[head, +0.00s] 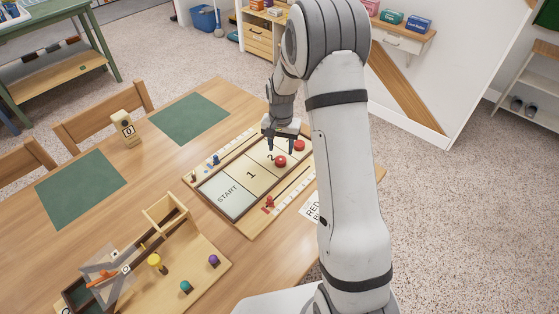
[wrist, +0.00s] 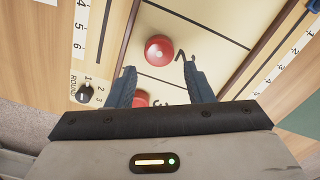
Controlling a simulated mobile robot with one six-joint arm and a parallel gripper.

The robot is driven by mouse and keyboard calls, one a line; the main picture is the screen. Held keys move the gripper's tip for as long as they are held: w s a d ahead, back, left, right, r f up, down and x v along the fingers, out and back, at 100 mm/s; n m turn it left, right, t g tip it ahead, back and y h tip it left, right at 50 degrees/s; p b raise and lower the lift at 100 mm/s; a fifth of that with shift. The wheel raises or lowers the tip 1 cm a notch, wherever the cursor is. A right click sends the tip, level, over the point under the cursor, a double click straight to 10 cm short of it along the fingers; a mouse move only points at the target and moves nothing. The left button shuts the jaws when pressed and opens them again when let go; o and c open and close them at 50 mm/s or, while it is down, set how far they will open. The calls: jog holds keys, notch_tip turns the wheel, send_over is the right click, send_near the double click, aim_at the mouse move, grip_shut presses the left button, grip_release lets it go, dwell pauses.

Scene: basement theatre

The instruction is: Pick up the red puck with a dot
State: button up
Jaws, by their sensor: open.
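Two red pucks lie on the shuffleboard-style board (head: 222,192). One red puck (head: 280,161) is beside the number 2; it also shows in the wrist view (wrist: 159,50), with what looks like a small pale dot on top. The other red puck (head: 299,146) lies farther up the board; in the wrist view (wrist: 141,98) it is partly hidden by my gripper, and I cannot tell its marking. My gripper (head: 281,148) is open and empty above the board. In the wrist view its fingertips (wrist: 157,71) point toward the puck by the 2, which lies just beyond them.
A red peg (head: 269,202) and a blue peg (head: 216,159) stand on the board's side strips. A wooden tray (head: 205,266) with coloured pegs is at the front left. Green mats (head: 188,118) and a small wooden block (head: 124,128) are on the table.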

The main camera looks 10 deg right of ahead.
aim_at(280, 160)
jog(key=f, duration=0.3)
jog(key=f+p, duration=0.1)
jog(key=f, duration=0.1)
jog(key=shift+s+a+f, duration=0.1)
jog(key=shift+s, duration=0.15)
jog(key=shift+c, duration=0.2)
jog(key=c, duration=0.7)
